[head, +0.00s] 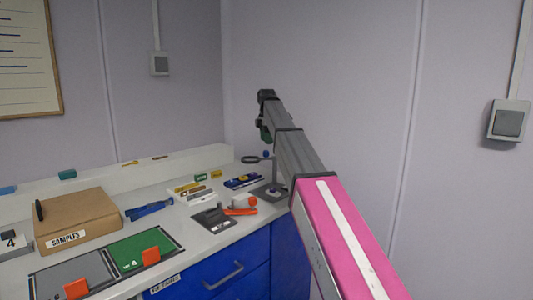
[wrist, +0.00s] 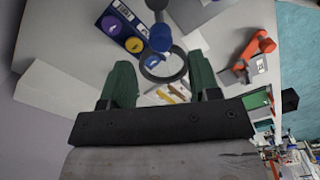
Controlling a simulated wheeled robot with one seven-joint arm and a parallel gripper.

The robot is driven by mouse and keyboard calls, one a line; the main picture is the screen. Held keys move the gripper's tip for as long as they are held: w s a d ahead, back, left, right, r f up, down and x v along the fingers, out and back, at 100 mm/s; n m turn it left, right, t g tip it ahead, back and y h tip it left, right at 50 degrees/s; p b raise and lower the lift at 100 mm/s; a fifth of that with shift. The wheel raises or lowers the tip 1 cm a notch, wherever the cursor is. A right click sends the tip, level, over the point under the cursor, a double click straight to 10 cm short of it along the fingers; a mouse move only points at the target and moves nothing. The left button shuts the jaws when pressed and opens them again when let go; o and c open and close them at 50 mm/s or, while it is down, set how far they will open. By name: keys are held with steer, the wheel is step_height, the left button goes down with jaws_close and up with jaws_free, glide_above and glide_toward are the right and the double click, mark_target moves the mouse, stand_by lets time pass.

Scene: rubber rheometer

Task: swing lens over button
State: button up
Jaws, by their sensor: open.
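The lens is a dark ring on a short arm with a blue knob, beside the back ledge in the head view (head: 250,159). In the wrist view the lens ring (wrist: 164,66) shows between my fingertips, with the blue knob (wrist: 160,38) just beyond it. The knob tops a stand with a grey base (head: 268,191). My gripper (head: 265,125) is above the bench near the lens. In the wrist view my gripper (wrist: 160,62) has its green fingers apart with nothing clearly held. I cannot tell whether it touches the lens. I cannot make out a button with certainty.
A blue box with coloured discs (wrist: 120,24) lies by the stand. An orange-handled tool (head: 240,204) sits on a dark plate nearby. A cardboard samples box (head: 75,219) and green mat (head: 136,249) are farther left. The wall is close behind my arm.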

mark_target(267, 151)
steer(key=shift+f, duration=3.2)
jaws_close()
